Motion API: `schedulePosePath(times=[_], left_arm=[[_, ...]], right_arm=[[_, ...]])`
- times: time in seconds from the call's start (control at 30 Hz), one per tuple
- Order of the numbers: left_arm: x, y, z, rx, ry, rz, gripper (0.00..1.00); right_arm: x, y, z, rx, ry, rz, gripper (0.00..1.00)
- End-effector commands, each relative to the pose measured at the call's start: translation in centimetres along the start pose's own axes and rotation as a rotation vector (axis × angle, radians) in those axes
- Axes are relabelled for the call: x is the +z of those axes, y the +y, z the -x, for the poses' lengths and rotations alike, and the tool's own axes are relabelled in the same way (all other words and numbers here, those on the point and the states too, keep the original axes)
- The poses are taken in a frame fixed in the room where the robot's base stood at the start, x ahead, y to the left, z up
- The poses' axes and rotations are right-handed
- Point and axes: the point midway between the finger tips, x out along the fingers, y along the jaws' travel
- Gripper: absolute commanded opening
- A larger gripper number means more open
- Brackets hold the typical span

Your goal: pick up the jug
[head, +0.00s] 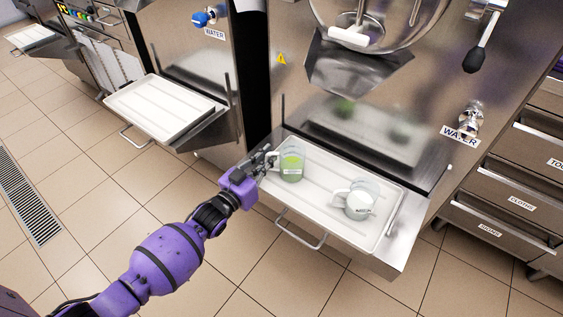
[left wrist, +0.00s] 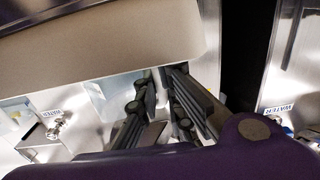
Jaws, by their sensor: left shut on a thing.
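A clear jug with green contents (head: 291,166) stands on the left part of a white tray (head: 319,189) under the front of the machine. Its handle side faces left, toward my left gripper (head: 268,162). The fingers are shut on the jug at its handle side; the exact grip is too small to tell. In the left wrist view the fingers (left wrist: 165,112) show close up, with a pale see-through shape beside them. A second clear jug with whitish contents (head: 358,205) stands upright to the right on the same tray, apart from the gripper.
The tray rests on a steel shelf with a bar handle (head: 300,232) at its front. The machine's steel chute (head: 357,76) hangs above and behind. Another white tray (head: 160,108) is at the left. Drawers (head: 500,220) stand at the right. Open tiled floor lies in front.

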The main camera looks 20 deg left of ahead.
Motion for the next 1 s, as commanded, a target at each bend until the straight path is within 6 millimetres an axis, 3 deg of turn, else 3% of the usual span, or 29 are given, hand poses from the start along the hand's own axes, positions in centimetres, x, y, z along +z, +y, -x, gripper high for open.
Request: schedulePosePath(times=[0.37,0.63,1.0], left_arm=[[-1.1,0.0,0.0,0.001,0.003,0.0,0.0],[-3.5,0.1,0.0,0.001,0.004,0.0,0.0],[-7.4,2.2,2.8,0.001,0.004,0.001,0.0]], right_arm=[[-0.2,0.0,0.2,0.0,0.003,0.001,0.4],[-1.2,-0.1,0.5,-0.002,0.017,0.005,0.4],[-2.6,-0.3,1.2,-0.006,0.035,0.012,0.4]])
